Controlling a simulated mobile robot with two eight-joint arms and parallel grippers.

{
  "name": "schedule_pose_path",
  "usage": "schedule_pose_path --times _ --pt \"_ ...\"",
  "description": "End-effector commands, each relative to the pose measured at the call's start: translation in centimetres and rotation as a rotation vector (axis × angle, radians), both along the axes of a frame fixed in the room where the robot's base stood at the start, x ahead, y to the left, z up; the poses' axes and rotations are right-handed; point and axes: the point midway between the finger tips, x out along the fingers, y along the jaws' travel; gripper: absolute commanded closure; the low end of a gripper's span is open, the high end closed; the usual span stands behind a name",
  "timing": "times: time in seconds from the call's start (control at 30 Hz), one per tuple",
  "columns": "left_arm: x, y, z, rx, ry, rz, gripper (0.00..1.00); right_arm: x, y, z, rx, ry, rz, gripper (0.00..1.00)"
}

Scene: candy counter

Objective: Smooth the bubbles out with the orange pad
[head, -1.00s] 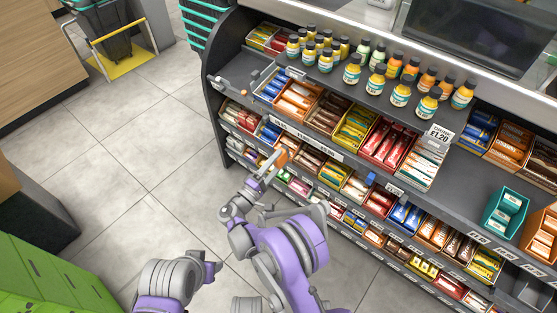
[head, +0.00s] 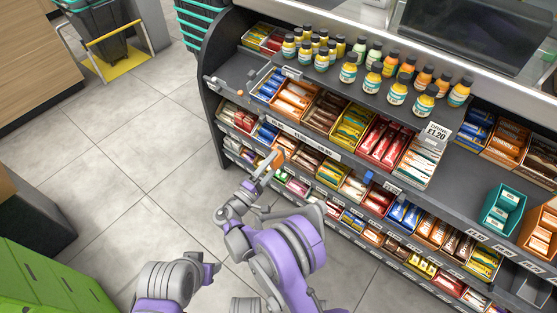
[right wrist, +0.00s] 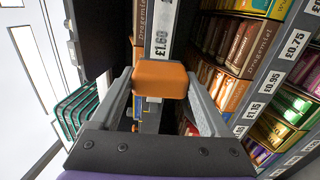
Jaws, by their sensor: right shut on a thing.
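My right gripper (head: 274,160) is shut on the orange pad (head: 277,155), a small block at its fingertips. The right wrist view shows the pad (right wrist: 160,78) between the two grey fingers (right wrist: 160,88). The pad is at the front of the candy shelves, just below the left part of the long white label strip (head: 305,137). In the right wrist view, a strip with a £1.60 label (right wrist: 160,35) runs behind the pad. I cannot tell whether they touch, and no bubbles can be made out.
Shelves of candy boxes (head: 352,128) fill the right side, with bottles (head: 348,68) on top. A small blue piece (head: 368,177) sits on the shelf edge right of the pad. Teal baskets (head: 190,30) stand behind the shelf's left end.

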Motion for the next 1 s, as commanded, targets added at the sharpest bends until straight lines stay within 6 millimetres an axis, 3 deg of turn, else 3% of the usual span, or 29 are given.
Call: schedule_pose_path --times 0.5,1.0 --pt "0.1 0.0 -0.4 0.0 -0.001 0.0 0.5 4.1 -3.2 0.9 0.0 0.0 0.001 0.65" --pt "0.1 0.0 -0.4 0.0 -0.001 0.0 0.5 4.5 -3.5 1.0 0.0 0.0 0.002 0.65"
